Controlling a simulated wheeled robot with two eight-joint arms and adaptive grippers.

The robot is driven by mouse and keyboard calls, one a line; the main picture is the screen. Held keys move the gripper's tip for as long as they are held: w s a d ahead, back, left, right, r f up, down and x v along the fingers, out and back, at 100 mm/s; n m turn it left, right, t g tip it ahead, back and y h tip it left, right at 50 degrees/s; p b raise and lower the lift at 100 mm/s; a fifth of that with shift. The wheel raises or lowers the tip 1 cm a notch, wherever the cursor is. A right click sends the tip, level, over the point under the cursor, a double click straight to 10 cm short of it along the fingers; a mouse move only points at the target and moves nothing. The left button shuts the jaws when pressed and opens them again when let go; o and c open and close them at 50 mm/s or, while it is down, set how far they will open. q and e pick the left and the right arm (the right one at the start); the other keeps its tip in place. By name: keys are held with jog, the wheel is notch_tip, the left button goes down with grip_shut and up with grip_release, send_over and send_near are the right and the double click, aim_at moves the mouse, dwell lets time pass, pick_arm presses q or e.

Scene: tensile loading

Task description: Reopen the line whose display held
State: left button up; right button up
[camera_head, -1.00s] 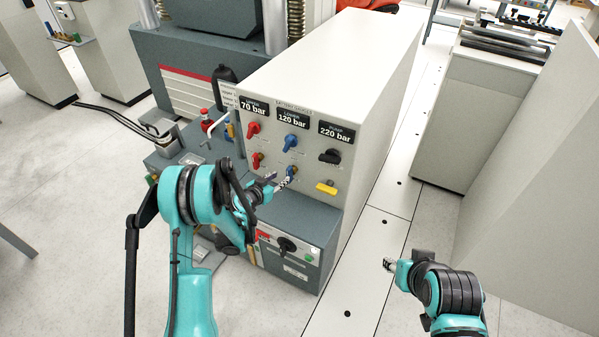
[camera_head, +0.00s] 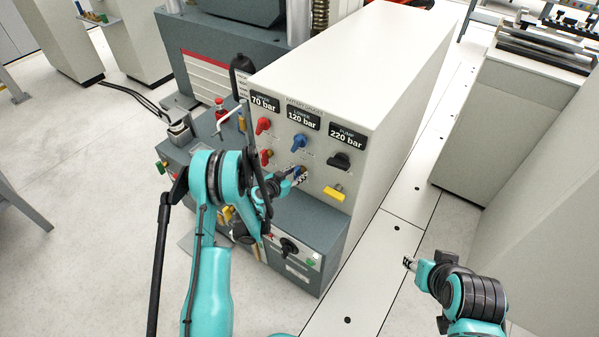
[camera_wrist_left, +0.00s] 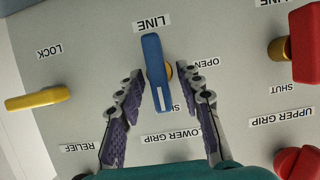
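The pale cabinet shows three displays: 70 bar (camera_head: 264,103), 120 bar (camera_head: 303,119) and 220 bar (camera_head: 347,135). The lower blue line handle (camera_wrist_left: 157,75) is under the 120 bar display, partly hidden by my left gripper (camera_head: 296,178) in the head view. In the left wrist view, my left gripper (camera_wrist_left: 164,88) is open, its fingers on either side of this handle with gaps visible. Labels there are upside down; LINE and OPEN are readable, another is partly hidden. A lower red handle (camera_head: 266,157) is left of it. My right gripper (camera_head: 408,264) is away from the panel; its fingers are too small to judge.
An upper red knob (camera_head: 263,125), upper blue knob (camera_head: 299,142) and black knob (camera_head: 340,160) sit above. A yellow lock handle (camera_head: 334,193) is close by, also in the wrist view (camera_wrist_left: 37,99). A grey bench with a black selector (camera_head: 289,247) lies below.

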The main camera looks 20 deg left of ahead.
pick_arm(q)
grip_shut()
jog(key=n+h, duration=0.2)
jog(key=n, duration=0.1)
jog(key=shift+w+a+n+g, duration=0.15)
jog(key=shift+a+n+g, duration=0.15)
jog(key=shift+a, duration=0.05)
jog(key=shift+w+a+f+n+t+h, duration=0.1)
jog(key=shift+f+n+t+h, duration=0.1)
jog(key=shift+n+h, duration=1.1)
jog(key=shift+s+a+f+n+t+h, duration=0.15)
jog(key=shift+n+h, duration=0.35)
jog(key=shift+n, duration=1.45)
jog(key=shift+w+f+n+t+h, duration=0.2)
jog(key=shift+n+h, duration=0.7)
jog(key=shift+n, duration=0.75)
